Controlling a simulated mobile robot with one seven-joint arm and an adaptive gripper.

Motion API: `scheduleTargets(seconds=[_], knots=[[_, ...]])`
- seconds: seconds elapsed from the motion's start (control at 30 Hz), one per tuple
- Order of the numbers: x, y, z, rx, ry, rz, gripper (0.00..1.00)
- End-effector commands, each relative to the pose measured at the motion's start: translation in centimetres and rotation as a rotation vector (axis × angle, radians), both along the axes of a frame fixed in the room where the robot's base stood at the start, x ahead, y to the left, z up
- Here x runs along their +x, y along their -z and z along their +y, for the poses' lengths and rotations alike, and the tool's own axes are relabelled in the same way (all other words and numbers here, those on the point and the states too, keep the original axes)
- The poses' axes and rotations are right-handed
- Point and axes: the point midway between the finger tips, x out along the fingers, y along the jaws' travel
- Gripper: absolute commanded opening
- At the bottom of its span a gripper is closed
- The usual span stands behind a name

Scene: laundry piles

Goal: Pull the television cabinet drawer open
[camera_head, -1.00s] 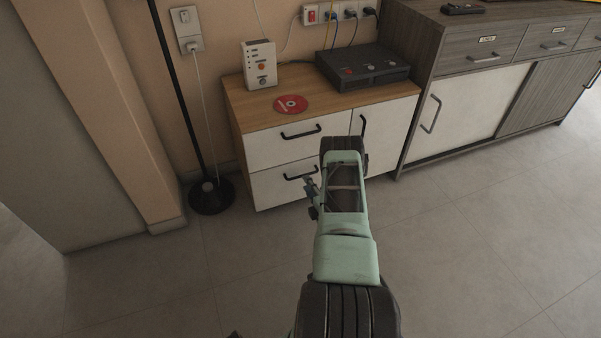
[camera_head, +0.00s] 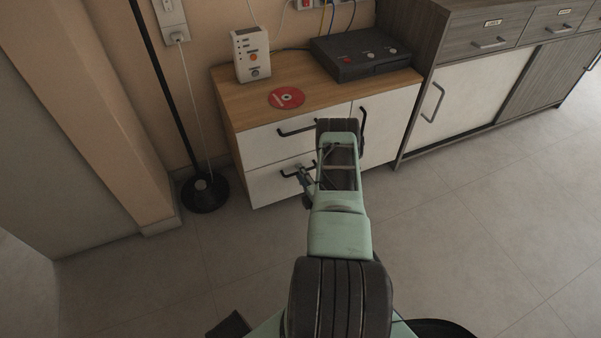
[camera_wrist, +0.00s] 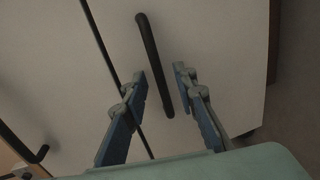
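The low cabinet (camera_head: 386,141) has white fronts and a wood top. Two drawers, stacked on its left side, look shut. The upper drawer has a black bar handle (camera_head: 297,129). The lower drawer (camera_head: 267,187) has a black handle (camera_head: 290,171), partly hidden by my gripper (camera_head: 303,178). In the wrist view, my gripper (camera_wrist: 161,76) is open, with blue fingers on either side of the lower handle (camera_wrist: 151,55). The fingers look apart from the bar; their depth relative to it is unclear. The upper handle shows at lower left (camera_wrist: 22,146).
A black box (camera_head: 360,58), a white device (camera_head: 251,56) and a red disc (camera_head: 286,98) sit on the cabinet top. A black pole's round base (camera_head: 205,193) stands left of the cabinet. A grey wood sideboard (camera_head: 437,75) adjoins at right. Floor in front is clear.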

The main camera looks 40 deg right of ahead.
Motion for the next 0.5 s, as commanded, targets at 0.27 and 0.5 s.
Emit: scheduleTargets(seconds=[0.27,0.5], knots=[[-0.01,0.01,0.0,0.0,0.0,0.0,0.17],[0.01,0.0,-0.01,0.0,0.0,0.0,0.0]])
